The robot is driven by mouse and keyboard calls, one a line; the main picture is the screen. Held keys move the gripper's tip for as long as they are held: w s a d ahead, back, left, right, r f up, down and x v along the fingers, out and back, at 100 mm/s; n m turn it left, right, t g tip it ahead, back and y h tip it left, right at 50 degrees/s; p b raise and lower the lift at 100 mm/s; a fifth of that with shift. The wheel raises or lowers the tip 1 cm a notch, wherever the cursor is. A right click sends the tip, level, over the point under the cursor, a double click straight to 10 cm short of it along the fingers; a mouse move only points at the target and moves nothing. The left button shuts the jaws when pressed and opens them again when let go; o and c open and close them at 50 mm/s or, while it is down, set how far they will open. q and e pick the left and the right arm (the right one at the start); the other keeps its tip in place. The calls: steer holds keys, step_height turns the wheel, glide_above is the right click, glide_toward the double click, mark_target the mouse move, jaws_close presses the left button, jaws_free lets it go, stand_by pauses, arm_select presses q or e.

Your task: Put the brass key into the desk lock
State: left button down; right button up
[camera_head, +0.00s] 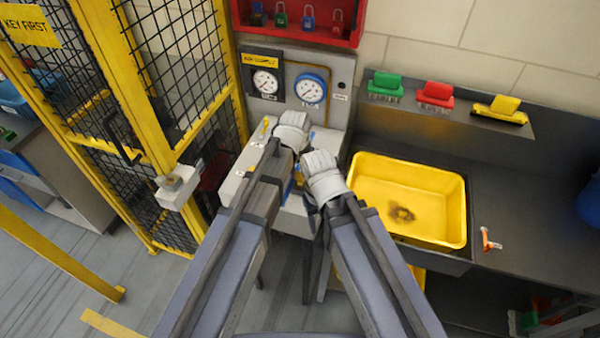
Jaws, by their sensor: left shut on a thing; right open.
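My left gripper (293,128) is over the pale desk (245,160) below the gauge panel. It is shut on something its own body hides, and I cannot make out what. My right gripper (321,168) is open, just right of and nearer than the left one, over the desk's right part. I cannot make out a brass key anywhere. The desk lock is not clearly visible either; the two grippers and arms cover much of the desk top. A small yellow item (265,126) shows at the desk's left back edge.
A yellow tub (448,192) sits in the dark counter at right, with an orange-handled item (487,240) beside it. Green (386,84), red (436,94) and yellow (503,107) pieces line the ledge. A yellow mesh cage (165,155) stands close at left. A red padlock cabinet (300,40) hangs above.

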arm_select(q)
steer(key=shift+f+b, duration=0.6)
steer(key=shift+f, duration=0.1)
steer(key=shift+c, duration=1.9)
jaws_free()
step_height(320, 180, up, 8)
steer(key=s+p, duration=0.1)
steer(key=p, duration=0.6)
steer(key=shift+a+p, duration=0.2)
steer(key=shift+p, duration=0.15)
steer(key=shift+f, duration=0.15)
steer(key=s+a+f+g+y+b, duration=0.1)
steer(key=s+a+f+b, duration=0.1)
steer(key=s+f+b, duration=0.3)
steer(key=s+a+f+g+b, duration=0.1)
steer(key=s+a+f+b, duration=0.2)
steer(key=s, duration=0.7)
step_height(320, 180, down, 3)
steer(key=shift+s+a+r+y+b, duration=0.2)
steer(key=shift+s+a+y+b, duration=0.15)
steer(key=shift+b, duration=0.9)
